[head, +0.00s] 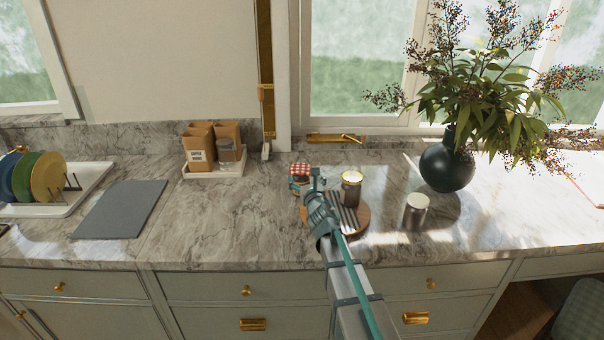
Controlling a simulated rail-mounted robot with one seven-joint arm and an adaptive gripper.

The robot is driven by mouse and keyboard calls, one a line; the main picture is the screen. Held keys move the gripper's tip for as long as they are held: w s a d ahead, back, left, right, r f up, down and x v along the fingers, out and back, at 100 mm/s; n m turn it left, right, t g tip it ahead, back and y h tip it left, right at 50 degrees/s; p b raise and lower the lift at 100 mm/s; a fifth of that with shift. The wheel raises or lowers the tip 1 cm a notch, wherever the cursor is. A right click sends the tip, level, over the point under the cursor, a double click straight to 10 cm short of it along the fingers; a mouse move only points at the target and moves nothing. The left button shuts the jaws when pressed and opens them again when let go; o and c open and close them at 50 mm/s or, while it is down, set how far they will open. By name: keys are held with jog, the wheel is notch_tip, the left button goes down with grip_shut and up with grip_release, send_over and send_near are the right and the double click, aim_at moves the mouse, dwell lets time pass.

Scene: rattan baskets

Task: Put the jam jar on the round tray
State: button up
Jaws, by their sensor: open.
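The jam jar (299,182) has a red-and-white checked lid and stands on the marble counter, at the back left of the round tray. The round tray (362,218) is wooden with a dark striped middle, partly hidden by my arm. A glass jar with a pale yellow top (351,186) stands at its back part. My gripper (316,177) is open, just right of the jam jar in the picture and partly in front of it. I cannot tell whether it touches the jar.
A metal canister with a white lid (415,211) stands right of the tray. A dark vase with branches (446,165) is behind it. A white caddy (214,171) with paper bags, a grey mat (120,209) and a plate rack (85,195) are at left. Counter between mat and jar is clear.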

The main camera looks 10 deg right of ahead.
jog(key=shift+o, duration=0.2)
jog(key=s, duration=0.4)
jog(key=shift+d, duration=0.2)
jog(key=shift+o, duration=0.7)
jog(key=shift+s, duration=0.3)
jog(key=shift+d, duration=0.1)
